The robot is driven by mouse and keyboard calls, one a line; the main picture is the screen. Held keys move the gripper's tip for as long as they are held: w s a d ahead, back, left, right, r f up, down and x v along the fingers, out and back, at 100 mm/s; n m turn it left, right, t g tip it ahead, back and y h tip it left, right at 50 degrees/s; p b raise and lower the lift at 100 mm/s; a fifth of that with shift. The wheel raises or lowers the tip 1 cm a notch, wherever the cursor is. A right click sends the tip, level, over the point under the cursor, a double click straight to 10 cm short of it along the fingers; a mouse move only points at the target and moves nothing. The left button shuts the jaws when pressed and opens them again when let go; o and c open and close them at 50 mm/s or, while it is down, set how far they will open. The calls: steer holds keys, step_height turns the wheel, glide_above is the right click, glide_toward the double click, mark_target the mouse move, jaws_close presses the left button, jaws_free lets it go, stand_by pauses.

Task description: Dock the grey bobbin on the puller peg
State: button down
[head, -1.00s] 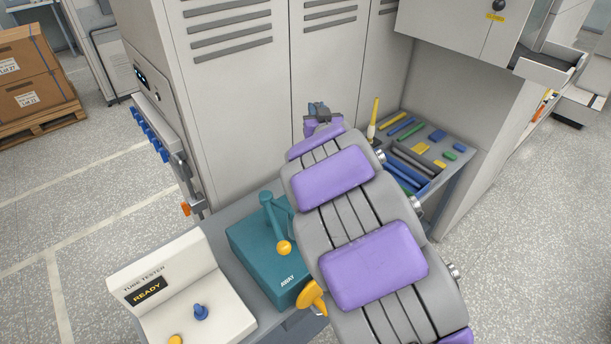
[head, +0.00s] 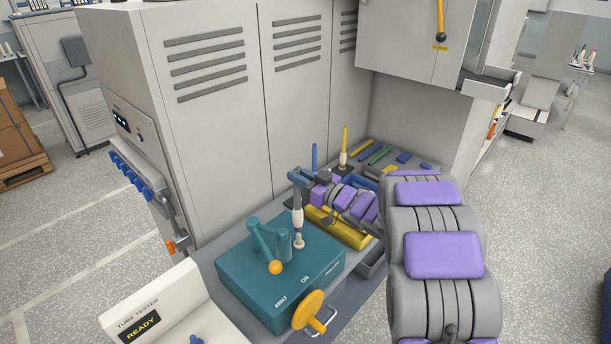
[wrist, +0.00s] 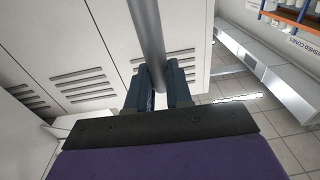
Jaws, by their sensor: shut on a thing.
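The grey bobbin (head: 298,216) hangs upright below my gripper (head: 297,180) in the head view, with a grey upper tube and a pale, wider lower part. My gripper is shut on its upper tube. In the wrist view the grey tube (wrist: 147,35) stands between the two dark blue jaws (wrist: 160,88). The bobbin is over the right part of the teal puller box (head: 240,275). Its lower end is right above or at a small pale peg (head: 299,241) on the box; I cannot tell whether they touch.
Teal posts with a yellow ball (head: 275,267) stand left of the bobbin. A yellow knob (head: 308,309) is on the box front. A tray behind holds a yellow-tubed bobbin (head: 344,150) and coloured bars. The white tube tester (head: 150,310) is at front left; cabinets stand behind.

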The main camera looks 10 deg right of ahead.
mark_target(298, 195)
steer(key=shift+s+a+f+b, duration=0.2)
steer(key=shift+f+b, duration=0.95)
steer(key=shift+f, duration=0.45)
steer(key=shift+s+a+f+b, duration=0.1)
steer(key=shift+a+f+b, duration=0.05)
steer(key=shift+f+b, duration=1.2)
steer(key=shift+f, duration=0.25)
steer(key=shift+w+d, duration=0.1)
steer(key=shift+d, duration=0.35)
steer(key=shift+s+p, duration=0.45)
steer(key=shift+s+d+r+p, duration=0.1)
steer(key=shift+s+d+p, duration=0.25)
steer(key=shift+s, duration=0.2)
steer(key=shift+r, duration=0.2)
